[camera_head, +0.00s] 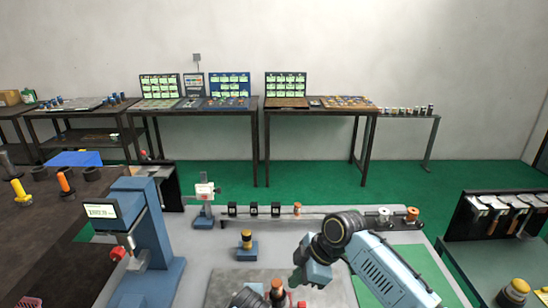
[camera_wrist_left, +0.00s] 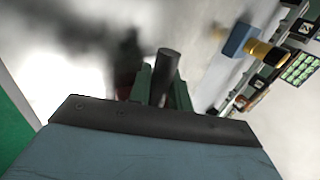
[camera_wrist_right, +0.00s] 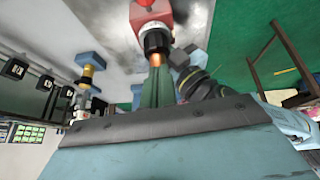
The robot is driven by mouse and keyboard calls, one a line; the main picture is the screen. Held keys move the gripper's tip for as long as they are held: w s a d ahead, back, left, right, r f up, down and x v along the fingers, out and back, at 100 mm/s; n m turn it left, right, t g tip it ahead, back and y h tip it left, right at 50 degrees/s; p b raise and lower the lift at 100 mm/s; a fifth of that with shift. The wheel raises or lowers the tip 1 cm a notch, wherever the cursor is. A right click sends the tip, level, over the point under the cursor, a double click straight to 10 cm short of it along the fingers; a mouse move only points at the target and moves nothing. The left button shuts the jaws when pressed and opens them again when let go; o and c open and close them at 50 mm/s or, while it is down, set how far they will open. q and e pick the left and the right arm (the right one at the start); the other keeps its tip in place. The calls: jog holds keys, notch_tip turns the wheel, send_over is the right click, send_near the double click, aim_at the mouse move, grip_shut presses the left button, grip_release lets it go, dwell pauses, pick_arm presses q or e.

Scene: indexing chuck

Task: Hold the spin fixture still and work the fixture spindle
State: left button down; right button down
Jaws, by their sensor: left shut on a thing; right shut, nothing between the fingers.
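The spin fixture shows in the right wrist view as a red body (camera_wrist_right: 150,14) with a black collar and a copper-coloured spindle (camera_wrist_right: 155,60) at its end. In the head view, a dark upright piece with a copper band (camera_head: 277,292) stands at the bottom centre, partly cut off; I take it for the spindle. My right gripper (camera_head: 297,278) is shut and empty beside it. Its green fingers (camera_wrist_right: 156,86) show close to the spindle; contact is unclear. My left gripper's green fingers (camera_wrist_left: 160,85) are shut on a dark grey rod (camera_wrist_left: 166,68), apparently the fixture's handle. Its fixture end is blurred.
A blue press-like stand (camera_head: 150,235) with a display is at the left. A small blue block with a yellow-black knob (camera_head: 246,246) stands behind the fixture. A tool rack (camera_head: 505,208) stands at the right.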

pick_arm(q)
jog(key=shift+w+r, duration=0.1)
jog(key=shift+r, duration=0.1)
pick_arm(e)
jog(key=r, duration=0.1)
send_over(286, 299)
jog(key=d, duration=0.3)
jog(key=shift+s+a+f, duration=0.1)
jog(key=shift+f, duration=1.65)
jog(key=shift+s+a+f, duration=0.1)
jog(key=shift+f, duration=1.6)
pick_arm(q)
jog(key=shift+d, duration=0.2)
pick_arm(e)
jog(key=shift+s+a, duration=0.2)
jog(key=shift+a, duration=0.55)
